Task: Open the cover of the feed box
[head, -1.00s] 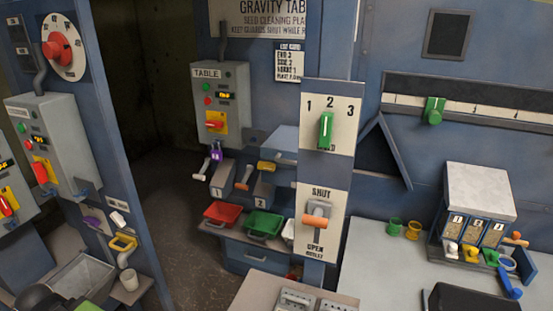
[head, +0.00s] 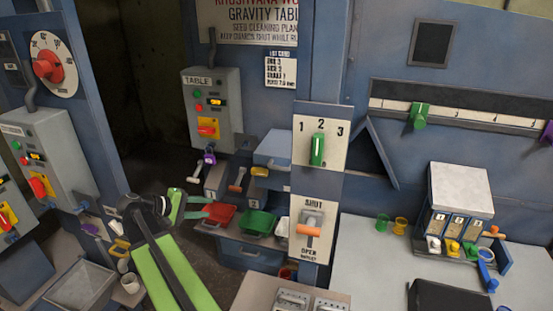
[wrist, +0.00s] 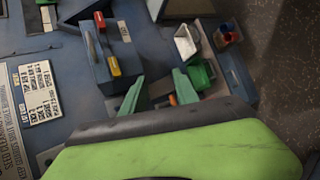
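No part carries a readable feed box label, so I cannot tell for sure which one it is. A blue-grey box (head: 272,148) with a slanted top and a bar handle at its front stands left of the 1-2-3 panel; its top looks closed. My gripper (head: 197,207) is in front of and left of this box, near the red tray (head: 219,216). In the wrist view my gripper (wrist: 158,90) has its two teal fingers apart with nothing held between them. A blue unit with a red and a yellow handle (wrist: 112,65) lies beyond the fingers.
A green tray (head: 259,223) sits right of the red one. The panel (head: 320,137) with a green knob and the SHUT/OPEN lever (head: 307,231) stand to the right. The TABLE control box (head: 213,108) is above. A grey worktop (head: 375,270) lies at the right.

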